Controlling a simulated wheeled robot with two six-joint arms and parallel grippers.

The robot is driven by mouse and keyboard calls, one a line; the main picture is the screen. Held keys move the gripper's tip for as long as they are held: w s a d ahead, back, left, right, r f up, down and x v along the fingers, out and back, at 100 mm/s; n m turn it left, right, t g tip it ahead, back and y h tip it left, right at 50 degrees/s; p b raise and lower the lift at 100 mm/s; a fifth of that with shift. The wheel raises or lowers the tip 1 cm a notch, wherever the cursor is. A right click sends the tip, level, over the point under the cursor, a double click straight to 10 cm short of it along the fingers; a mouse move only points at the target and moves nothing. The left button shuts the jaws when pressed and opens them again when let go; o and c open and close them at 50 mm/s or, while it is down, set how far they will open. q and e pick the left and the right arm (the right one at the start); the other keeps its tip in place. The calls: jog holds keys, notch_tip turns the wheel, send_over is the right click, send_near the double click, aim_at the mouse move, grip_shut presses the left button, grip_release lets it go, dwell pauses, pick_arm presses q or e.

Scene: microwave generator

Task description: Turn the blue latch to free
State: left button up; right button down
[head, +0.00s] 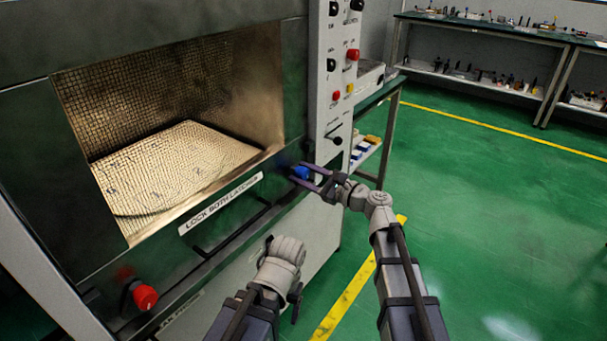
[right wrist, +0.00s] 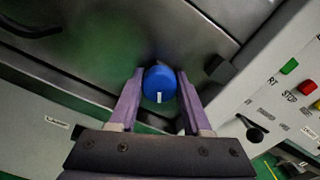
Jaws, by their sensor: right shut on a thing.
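The blue latch (head: 301,172) is a round knob at the lower right of the machine's front, below the open chamber. In the right wrist view the blue latch (right wrist: 159,83) sits between both purple fingers, with a white mark at its lower edge. My right gripper (head: 312,175) is shut on it; in the right wrist view the gripper (right wrist: 160,95) touches the knob on both sides. My left arm (head: 280,262) shows at the bottom middle, but its fingers cannot be made out clearly.
A red knob (head: 145,297) is at the lower left of the machine. A label strip (head: 221,203) reading "LOCK BOTH LATCHES" lies between the knobs. A control panel (head: 335,90) with buttons stands just right of the chamber. Green floor (head: 480,220) is clear to the right.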

jog(key=shift+s+f, duration=0.1)
jog(key=shift+s, duration=0.05)
jog(key=shift+c, duration=1.8)
grip_release()
jog(key=v, duration=0.7)
jog(key=shift+d, duration=0.3)
jog(key=shift+s, duration=0.15)
